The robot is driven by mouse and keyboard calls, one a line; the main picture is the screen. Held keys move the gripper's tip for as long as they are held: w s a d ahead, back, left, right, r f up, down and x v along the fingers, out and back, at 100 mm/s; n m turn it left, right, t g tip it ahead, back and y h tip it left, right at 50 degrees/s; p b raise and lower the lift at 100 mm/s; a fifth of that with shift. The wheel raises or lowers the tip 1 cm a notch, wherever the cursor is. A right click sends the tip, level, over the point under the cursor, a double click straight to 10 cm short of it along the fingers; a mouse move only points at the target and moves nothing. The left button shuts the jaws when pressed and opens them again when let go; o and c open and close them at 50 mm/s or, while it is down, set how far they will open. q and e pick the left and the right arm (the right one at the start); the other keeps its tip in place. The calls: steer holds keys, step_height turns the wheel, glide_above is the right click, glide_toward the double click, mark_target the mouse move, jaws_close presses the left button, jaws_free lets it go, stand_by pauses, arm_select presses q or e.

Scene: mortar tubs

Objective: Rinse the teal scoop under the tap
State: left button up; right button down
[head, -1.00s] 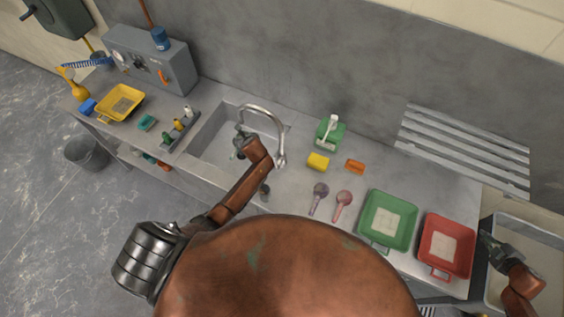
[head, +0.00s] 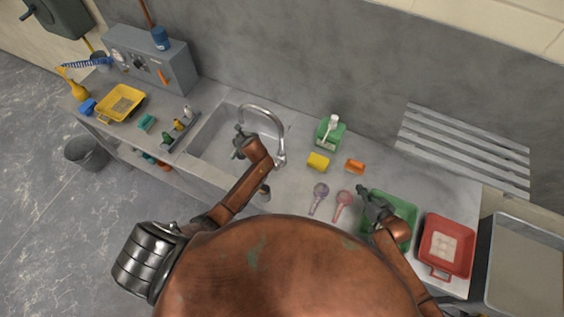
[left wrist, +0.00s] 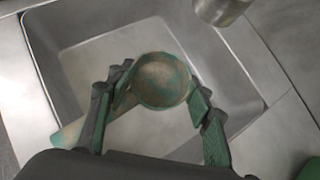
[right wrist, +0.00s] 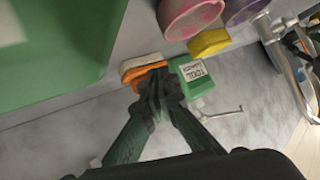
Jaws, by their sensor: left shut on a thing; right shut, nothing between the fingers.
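The teal scoop (left wrist: 161,80) is between the fingers of my left gripper (left wrist: 155,100) in the left wrist view. Its bowl faces the camera, with beige-brown residue over the teal, and its handle extends to the lower left. My left gripper also shows in the head view (head: 240,142), inside the sink (head: 213,152) near the tap (head: 268,111). The tap's end (left wrist: 221,8) shows beyond the scoop at upper right in the left wrist view; no water is visible. My right gripper (head: 362,190) is shut and empty above the green tub's left edge; its tips show in the right wrist view (right wrist: 155,88).
Right of the sink are a green soap bottle (head: 331,132), yellow sponge (head: 318,162), orange block (head: 355,167), purple scoop (head: 320,191) and pink scoop (head: 343,198). A green tub (head: 405,210) and red tub (head: 446,265) follow. A grey bin (head: 530,255) stands far right.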

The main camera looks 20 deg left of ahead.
steer(key=s+a+m, duration=0.1)
steer(key=a, duration=0.3)
steer(key=s+a+r+g+y, duration=0.1)
steer(key=a, duration=0.4)
steer(key=s+a+r+m+g, duration=0.1)
steer(key=a, duration=0.3)
steer(key=shift+s+a+r+m+y, duration=0.2)
steer(key=shift+s+a+m+y, duration=0.1)
steer(key=shift+s+a+y, duration=0.1)
steer(key=s+a+r+m+g+y, duration=0.1)
steer(key=s+a+r, duration=0.2)
steer(key=a, duration=0.3)
steer(key=s+a+r+m+g+y, duration=0.1)
steer(key=s+a+r+g+y, duration=0.2)
steer(key=a, duration=0.4)
steer(key=w+d+r+m+h, duration=0.2)
steer(key=w+d+r+m, duration=0.1)
steer(key=d, duration=0.1)
steer(key=a+r+x, duration=0.1)
steer(key=r+x, duration=0.1)
steer(key=x, duration=1.1)
steer(key=shift+w+m, duration=0.2)
steer(key=shift+m, duration=0.1)
steer(key=shift+w+a+r, duration=0.1)
steer(key=shift+w+a, duration=0.1)
steer(key=shift+a, duration=0.9)
